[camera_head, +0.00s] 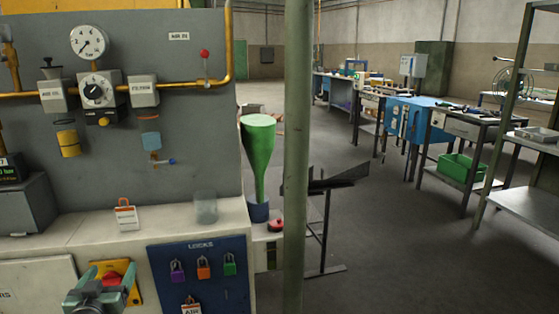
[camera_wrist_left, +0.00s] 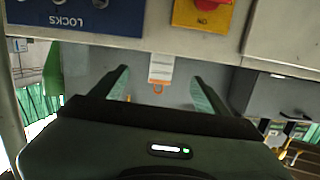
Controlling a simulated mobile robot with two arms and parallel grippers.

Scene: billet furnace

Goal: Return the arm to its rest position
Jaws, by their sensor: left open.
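My left gripper (camera_head: 100,287) shows at the bottom left of the head view, in front of the yellow plate with a red switch (camera_head: 122,270). In the left wrist view its two greenish fingers (camera_wrist_left: 160,85) are spread apart, with nothing held between them. The wrist view is upside down. A white tag with an orange clip (camera_wrist_left: 160,72) shows beyond the gap between the fingers; the same tag (camera_head: 126,217) stands on the bench ledge in the head view. Most of my left arm is hidden below the head view. My right gripper is not in view.
A grey panel (camera_head: 190,95) with a gauge, valves and yellow pipe rises behind the ledge. A clear cup (camera_head: 205,208) stands on it. The blue locks board (camera_head: 202,275) is right of the gripper. A green post (camera_head: 297,150) and green funnel (camera_head: 257,150) stand further right, with open floor beyond.

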